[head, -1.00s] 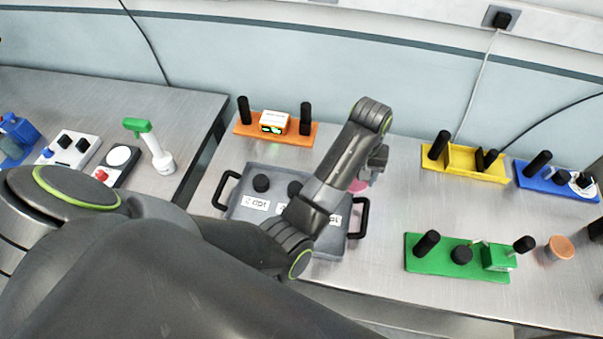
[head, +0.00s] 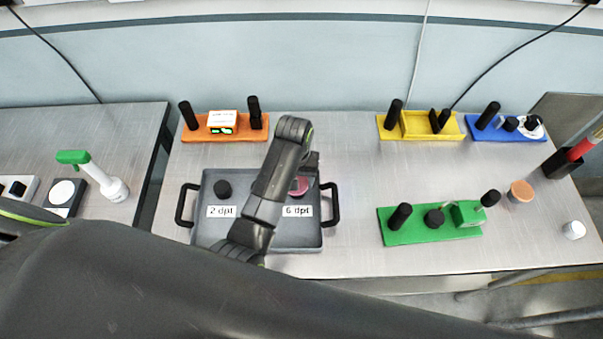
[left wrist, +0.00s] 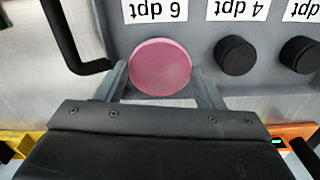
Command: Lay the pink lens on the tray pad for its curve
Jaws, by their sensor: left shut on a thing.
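The pink lens (head: 299,186) is a round pink disc over the right part of the grey tray (head: 285,238), just behind the label "6 dpt". My left gripper (head: 304,178) is shut on it. In the left wrist view the lens (left wrist: 160,67) sits between the two fingertips (left wrist: 162,82), beside the upside-down "6 dpt" label (left wrist: 157,10). Whatever lies under the lens is hidden, and I cannot tell whether it touches the tray. A black round pad (left wrist: 236,55) shows bare by "4 dpt", and another (head: 223,188) by "2 dpt". My right gripper is not in view.
Black handles (head: 333,204) stand at the tray's ends. Orange (head: 190,136), yellow (head: 387,133), blue (head: 478,133) and green (head: 393,232) fixtures with black posts stand around it. The table is clear between the tray and the green fixture.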

